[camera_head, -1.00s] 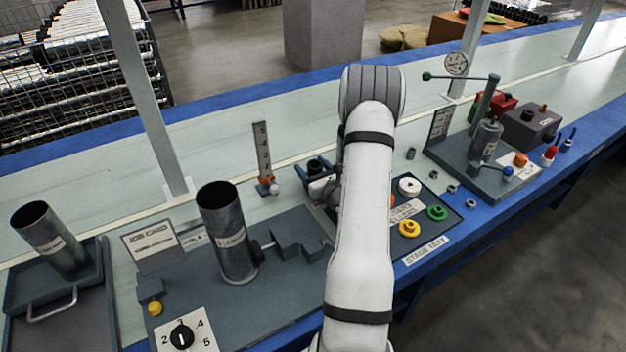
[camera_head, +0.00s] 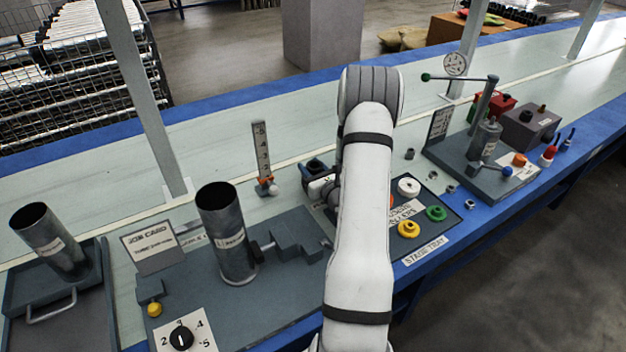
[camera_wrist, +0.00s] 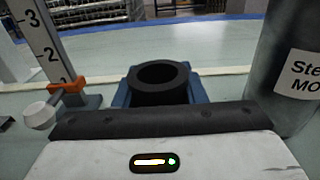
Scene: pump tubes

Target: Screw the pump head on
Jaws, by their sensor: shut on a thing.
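My gripper (camera_wrist: 160,100) is shut on a dark hollow round part (camera_wrist: 158,83), which I take to be the pump head. Its open mouth faces up, and the blue jaws show on both sides of it. In the head view my gripper (camera_head: 316,168) is partly hidden by my arm, and the held part is hard to make out there. The steel tube (camera_head: 226,240) stands upright on the grey fixture, left of my gripper and apart from it.
An upright scale (camera_head: 262,150) with an orange slider stands behind the fixture. A stage tray (camera_head: 455,205) with coloured parts lies to the right. A lever press (camera_head: 485,140) stands further right. A second tube (camera_head: 50,240) leans in a tray at left.

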